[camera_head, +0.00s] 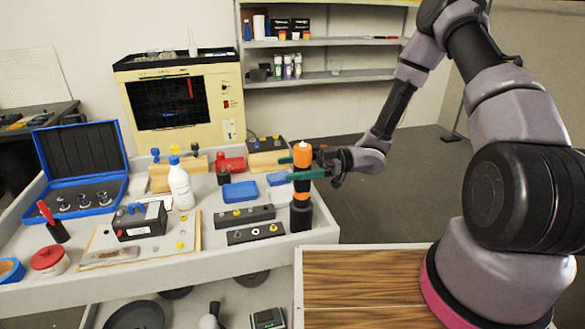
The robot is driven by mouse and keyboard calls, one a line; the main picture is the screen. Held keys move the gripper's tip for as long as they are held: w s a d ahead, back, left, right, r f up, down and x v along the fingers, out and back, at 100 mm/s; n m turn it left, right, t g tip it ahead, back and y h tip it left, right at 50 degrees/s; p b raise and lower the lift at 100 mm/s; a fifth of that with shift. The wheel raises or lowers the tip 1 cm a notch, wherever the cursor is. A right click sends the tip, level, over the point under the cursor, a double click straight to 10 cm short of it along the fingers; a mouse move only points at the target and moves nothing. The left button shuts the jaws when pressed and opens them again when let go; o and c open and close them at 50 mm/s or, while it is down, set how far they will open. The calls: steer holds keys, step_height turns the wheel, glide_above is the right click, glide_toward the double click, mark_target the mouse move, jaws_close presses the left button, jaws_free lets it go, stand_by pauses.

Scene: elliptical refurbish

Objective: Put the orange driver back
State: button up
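The orange driver (302,154) stands upright on the right side of the grey workbench. It has orange sections, a dark middle and a small pale top. Its lower end is in or directly above a black cylindrical holder (301,217); the exact seating is hard to tell. My gripper (301,167) reaches in from the right with green fingers on either side of the driver's upper part. One finger passes in front of it and the other behind, and they look closed on it. The contact itself is partly hidden.
Two dark socket strips (255,233) lie left of the holder. A blue bin (240,191), a white bottle (180,185) and an open blue case (92,205) stand farther left. A wooden-topped surface (370,280) is in front, at the lower right.

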steer(key=shift+d, duration=0.1)
steer(key=v, duration=1)
steer(key=shift+d, duration=0.3)
steer(key=shift+w, duration=0.15)
